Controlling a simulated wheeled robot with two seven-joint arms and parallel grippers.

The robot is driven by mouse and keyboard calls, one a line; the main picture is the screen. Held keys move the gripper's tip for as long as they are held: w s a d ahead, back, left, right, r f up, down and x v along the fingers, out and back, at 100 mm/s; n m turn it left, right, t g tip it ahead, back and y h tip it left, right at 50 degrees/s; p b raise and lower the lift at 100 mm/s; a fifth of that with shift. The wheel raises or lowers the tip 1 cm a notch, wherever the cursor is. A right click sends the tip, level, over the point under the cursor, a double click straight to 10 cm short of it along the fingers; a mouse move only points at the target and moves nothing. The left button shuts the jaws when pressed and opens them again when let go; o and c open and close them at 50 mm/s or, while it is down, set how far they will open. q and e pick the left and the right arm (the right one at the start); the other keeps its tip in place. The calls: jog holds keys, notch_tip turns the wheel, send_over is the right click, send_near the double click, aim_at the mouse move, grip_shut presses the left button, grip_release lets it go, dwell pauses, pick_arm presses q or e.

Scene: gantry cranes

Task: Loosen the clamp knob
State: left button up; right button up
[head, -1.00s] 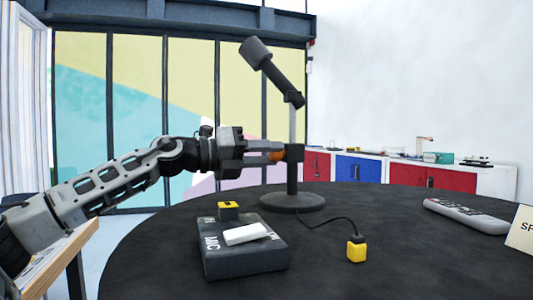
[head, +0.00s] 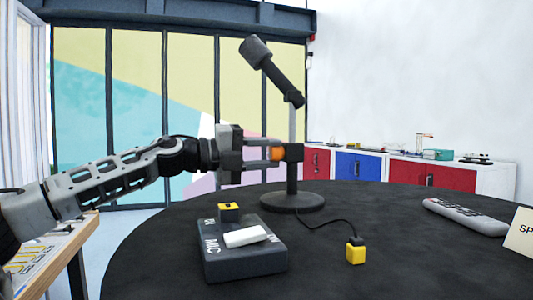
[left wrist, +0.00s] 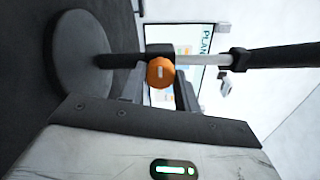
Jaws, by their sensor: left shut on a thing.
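The clamp knob (head: 277,154) is a small orange knob on the left side of the black clamp block (head: 294,152), on a microphone stand. It also shows in the left wrist view (left wrist: 160,72) as a round orange face with a pale mark. My left gripper (head: 272,154) comes level from the left, with one finger above the knob and one below. Its fingertips are shut on the knob. The stand's round black base (head: 292,202) rests on the table, and the microphone (head: 256,52) tilts up to the left at the top. My right gripper is not in view.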

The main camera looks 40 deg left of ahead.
pick_arm(q)
jog(key=shift+a, duration=0.1)
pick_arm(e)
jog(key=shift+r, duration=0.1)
pick_arm(q)
jog(key=o, duration=1)
jog(key=shift+c, duration=0.2)
jog(key=shift+s+a+f+b, duration=0.2)
jog(key=shift+s+b, duration=0.25)
jog(key=shift+b, duration=0.3)
jog(key=b+v, duration=0.7)
jog(key=v, duration=0.8)
jog(key=shift+r, duration=0.25)
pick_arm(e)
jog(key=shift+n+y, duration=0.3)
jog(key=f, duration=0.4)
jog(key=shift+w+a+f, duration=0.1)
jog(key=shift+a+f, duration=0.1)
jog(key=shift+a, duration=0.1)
